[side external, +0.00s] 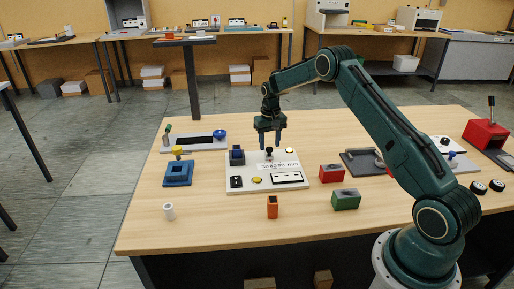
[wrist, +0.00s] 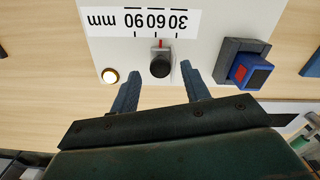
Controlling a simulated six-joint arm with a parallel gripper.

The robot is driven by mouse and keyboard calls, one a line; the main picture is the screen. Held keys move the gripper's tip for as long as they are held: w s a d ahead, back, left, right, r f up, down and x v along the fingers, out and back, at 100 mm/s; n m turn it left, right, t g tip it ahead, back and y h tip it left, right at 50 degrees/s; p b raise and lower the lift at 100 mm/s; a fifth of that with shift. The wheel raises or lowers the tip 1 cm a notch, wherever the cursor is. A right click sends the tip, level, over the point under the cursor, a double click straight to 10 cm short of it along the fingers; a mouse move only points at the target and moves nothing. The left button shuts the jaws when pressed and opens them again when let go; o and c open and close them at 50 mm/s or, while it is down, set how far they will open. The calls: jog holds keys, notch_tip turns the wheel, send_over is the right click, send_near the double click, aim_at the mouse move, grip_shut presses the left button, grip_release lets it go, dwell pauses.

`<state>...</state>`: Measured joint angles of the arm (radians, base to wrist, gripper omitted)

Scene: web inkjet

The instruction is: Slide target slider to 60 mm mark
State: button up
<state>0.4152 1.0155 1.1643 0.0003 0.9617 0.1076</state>
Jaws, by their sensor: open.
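A white panel (side external: 240,183) lies on the table and carries a scale strip (wrist: 145,21) marked 30, 60, 90 mm, upside down in the wrist view. The slider has a black round knob (wrist: 160,65) on a grey block, also seen in the side view (side external: 269,152). Its red pointer (wrist: 161,43) lies near the middle tick, the 60 mark; the exact offset is too small to tell. My gripper (wrist: 158,68) is open, with one finger on each side of the knob and gaps visible on both sides. In the side view, my gripper (side external: 270,147) is low over the panel.
A red block (side external: 331,173), green block (side external: 345,199) and orange block (side external: 272,207) stand nearby.

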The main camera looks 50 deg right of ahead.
jog(key=shift+f, duration=0.65)
jog(key=shift+c, duration=0.3)
grip_shut()
jog(key=shift+s+d, duration=0.3)
jog(key=shift+o, duration=0.3)
grip_release()
jog(key=shift+r, duration=0.15)
